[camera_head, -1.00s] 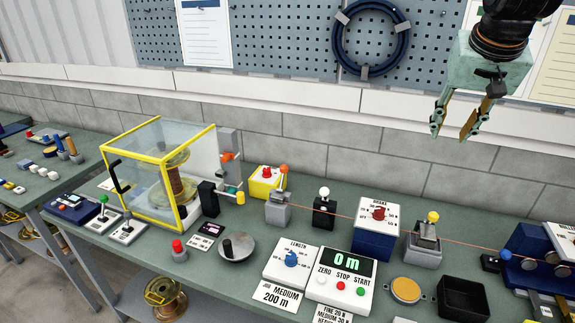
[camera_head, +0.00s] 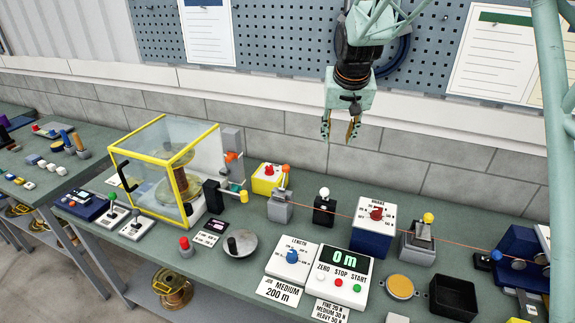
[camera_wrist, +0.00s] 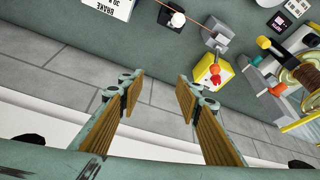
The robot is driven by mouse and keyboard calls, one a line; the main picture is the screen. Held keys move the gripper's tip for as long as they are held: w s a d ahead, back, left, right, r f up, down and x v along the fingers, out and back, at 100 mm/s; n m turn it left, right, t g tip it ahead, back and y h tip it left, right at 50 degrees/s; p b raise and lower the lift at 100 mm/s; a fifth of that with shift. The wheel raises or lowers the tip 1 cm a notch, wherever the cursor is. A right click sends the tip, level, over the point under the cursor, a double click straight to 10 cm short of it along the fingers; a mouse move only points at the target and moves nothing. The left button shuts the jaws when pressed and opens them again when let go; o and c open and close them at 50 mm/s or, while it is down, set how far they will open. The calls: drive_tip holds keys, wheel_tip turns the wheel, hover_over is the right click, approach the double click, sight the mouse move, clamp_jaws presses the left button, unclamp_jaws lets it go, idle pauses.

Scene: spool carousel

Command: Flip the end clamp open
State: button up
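No label for the end clamp is readable. A grey block with an orange-knobbed lever (camera_head: 279,207) stands on the bench; the thin orange wire reaches it from the right. It also shows in the wrist view (camera_wrist: 218,38). A similar grey block with a yellow-knobbed lever (camera_head: 418,247) stands farther right along the wire. Another orange lever (camera_head: 231,156) is on the grey bracket beside the spool case. My gripper (camera_head: 338,138) is open and empty, high above the back of the bench, right of the orange-knobbed block. Its spread fingers (camera_wrist: 157,83) show in the wrist view.
A yellow box with a red knob (camera_head: 263,184) stands behind the orange-knobbed block. A post with a white knob (camera_head: 324,212) and the brake box (camera_head: 371,241) stand to the right. The clear yellow-framed spool case (camera_head: 150,168) is left. Air around the gripper is free.

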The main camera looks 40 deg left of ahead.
drive_tip(key=n+p, duration=0.2)
drive_tip(key=p, duration=0.1)
approach(286, 166)
wheel_tip(286, 166, up, 2)
drive_tip(key=shift+s+d+r+g, duration=0.1)
drive_tip(key=shift+d+g, duration=0.3)
drive_tip(key=shift+d, duration=0.05)
drive_tip(key=shift+p+x, duration=1.2)
drive_tip(key=shift+x, duration=5.7)
drive_tip(key=shift+a+r, duration=0.1)
drive_tip(key=shift+a, duration=0.05)
drive_tip(key=shift+c, duration=0.8)
clamp_jaws()
